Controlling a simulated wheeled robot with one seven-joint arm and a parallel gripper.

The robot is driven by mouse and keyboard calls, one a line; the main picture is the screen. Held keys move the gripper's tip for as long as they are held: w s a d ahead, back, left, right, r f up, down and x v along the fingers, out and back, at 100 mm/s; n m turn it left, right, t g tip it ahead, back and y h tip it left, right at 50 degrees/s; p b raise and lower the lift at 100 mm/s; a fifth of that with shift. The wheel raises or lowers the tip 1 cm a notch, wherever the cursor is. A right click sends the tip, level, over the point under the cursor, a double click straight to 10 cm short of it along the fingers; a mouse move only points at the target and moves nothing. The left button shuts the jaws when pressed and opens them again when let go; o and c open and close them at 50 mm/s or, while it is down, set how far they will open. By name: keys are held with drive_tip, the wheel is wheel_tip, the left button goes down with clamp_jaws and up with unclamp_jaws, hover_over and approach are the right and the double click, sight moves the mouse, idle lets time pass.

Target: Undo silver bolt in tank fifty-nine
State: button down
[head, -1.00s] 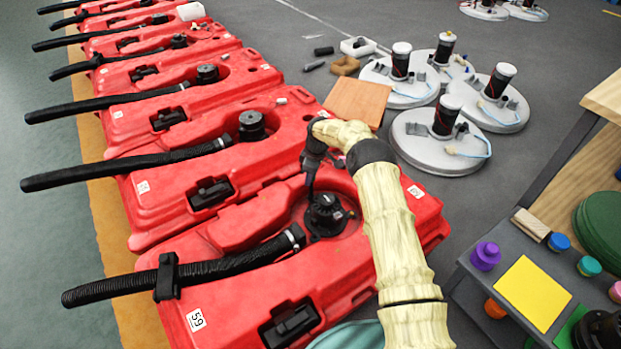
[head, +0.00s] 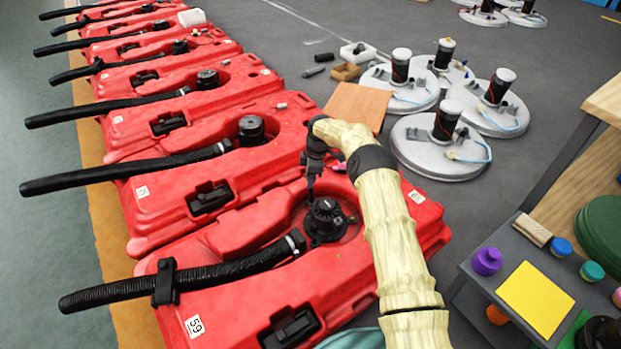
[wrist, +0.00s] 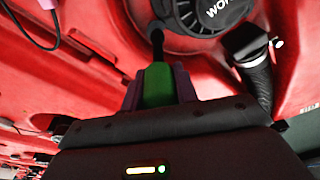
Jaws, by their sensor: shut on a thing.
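Tank fifty-nine (head: 255,240) is the nearest red tank, with a "59" label (head: 195,326) on its front left corner. A black round motor cap (head: 326,212) sits in its recess; it also shows at the top of the wrist view (wrist: 205,12). My gripper (head: 312,192) is over the recess, just behind the cap in the head view. In the wrist view my gripper (wrist: 158,84) is shut on a green-handled tool (wrist: 158,86). The tool's dark shaft (wrist: 157,42) points up to the cap's edge. The silver bolt cannot be made out; the tool's tip is hard to see.
A black ribbed hose (head: 190,285) runs from the cap's side across the tank. Several more red tanks (head: 190,190) line up behind. Grey round scrubber discs (head: 440,160) stand on the floor at right. A grey table (head: 530,255) with coloured pots stands at lower right.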

drive_tip(key=shift+r, duration=0.2)
drive_tip(key=m+p, duration=0.2)
drive_tip(key=m, duration=0.1)
drive_tip(key=shift+r, duration=0.1)
drive_tip(key=m+p, duration=0.1)
drive_tip(key=m, duration=0.2)
drive_tip(key=m+t+p, duration=0.1)
drive_tip(key=m, duration=0.2)
drive_tip(key=shift+w+h, duration=0.1)
drive_tip(key=shift+h, duration=0.2)
drive_tip(key=shift+f+m, duration=0.2)
drive_tip(key=shift+m, duration=0.5)
drive_tip(key=m+p, duration=0.1)
drive_tip(key=m, duration=0.3)
drive_tip(key=shift+t+h, duration=0.3)
drive_tip(key=shift+t, duration=0.1)
drive_tip(key=m+h, duration=0.1)
drive_tip(key=m, duration=0.5)
drive_tip(key=shift+d, duration=0.1)
